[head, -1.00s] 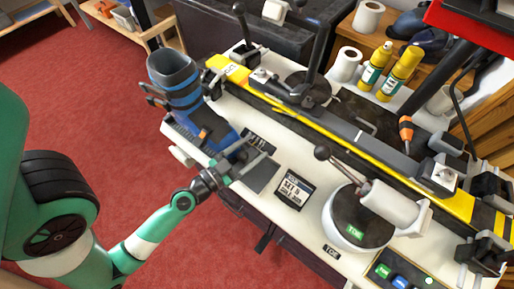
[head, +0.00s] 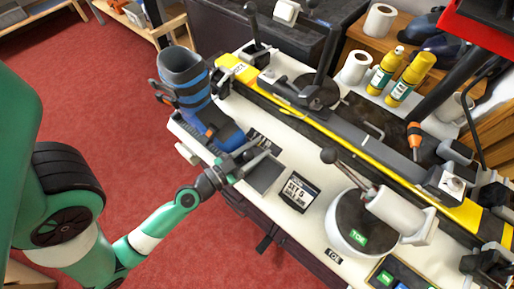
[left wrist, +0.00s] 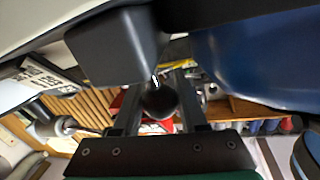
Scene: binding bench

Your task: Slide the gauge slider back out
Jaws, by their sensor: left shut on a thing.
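My left gripper (head: 254,160) reaches in from the left in the head view, low over the near bench edge by the toe of a blue ski boot (head: 185,85). In the left wrist view it is shut on a dark round knob (left wrist: 158,101), which I take for the gauge slider's handle. A short metal pin joins the knob to a dark grey block (left wrist: 115,45). The boot's blue toe (left wrist: 260,55) fills the upper right there. The slider's track is mostly hidden. My right gripper is not in view.
Further right is a white round base with a lever (head: 352,222). A long yellow and black binding jig (head: 350,155) runs behind. Yellow bottles (head: 410,78) stand at the back.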

